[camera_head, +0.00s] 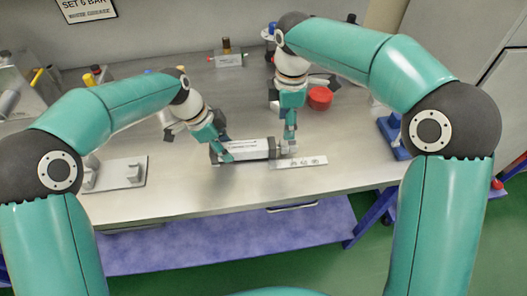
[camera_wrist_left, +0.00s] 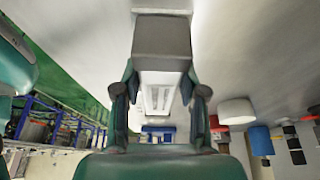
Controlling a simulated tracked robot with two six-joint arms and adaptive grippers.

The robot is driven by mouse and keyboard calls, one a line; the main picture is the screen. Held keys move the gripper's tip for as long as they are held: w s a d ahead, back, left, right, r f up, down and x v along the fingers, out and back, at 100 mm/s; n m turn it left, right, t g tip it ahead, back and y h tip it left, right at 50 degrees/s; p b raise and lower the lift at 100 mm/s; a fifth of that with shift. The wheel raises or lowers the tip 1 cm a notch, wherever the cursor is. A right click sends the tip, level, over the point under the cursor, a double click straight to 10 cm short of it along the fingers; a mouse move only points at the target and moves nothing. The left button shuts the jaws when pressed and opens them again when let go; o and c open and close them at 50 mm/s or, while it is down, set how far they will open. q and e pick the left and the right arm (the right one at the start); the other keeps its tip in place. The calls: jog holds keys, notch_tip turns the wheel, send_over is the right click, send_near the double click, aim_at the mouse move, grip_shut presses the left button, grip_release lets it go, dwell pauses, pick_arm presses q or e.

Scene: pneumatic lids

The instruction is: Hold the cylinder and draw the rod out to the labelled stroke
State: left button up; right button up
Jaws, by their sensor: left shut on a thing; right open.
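The cylinder (camera_head: 250,149) lies sideways near the front of the steel table, with a pale body and dark end caps. My left gripper (camera_head: 222,154) is shut on it near its left end. In the left wrist view the cylinder (camera_wrist_left: 162,42) runs between the two fingers of the left gripper (camera_wrist_left: 160,92). My right gripper (camera_head: 291,147) is open, pointing down at the cylinder's right end. The rod is small and partly hidden there, so how far it sticks out cannot be told. A pale label strip (camera_head: 300,162) with dark marks lies just below the right gripper.
A red round lid (camera_head: 319,98) lies behind the right gripper. A grey plate with blocks (camera_head: 120,174) is at the front left, and a blue stand (camera_head: 393,138) at the right. A small fitting block (camera_head: 228,61) stands at the back. The table's middle left is clear.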

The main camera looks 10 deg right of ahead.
aim_at(285, 143)
jog(key=shift+f, duration=4)
grip_shut()
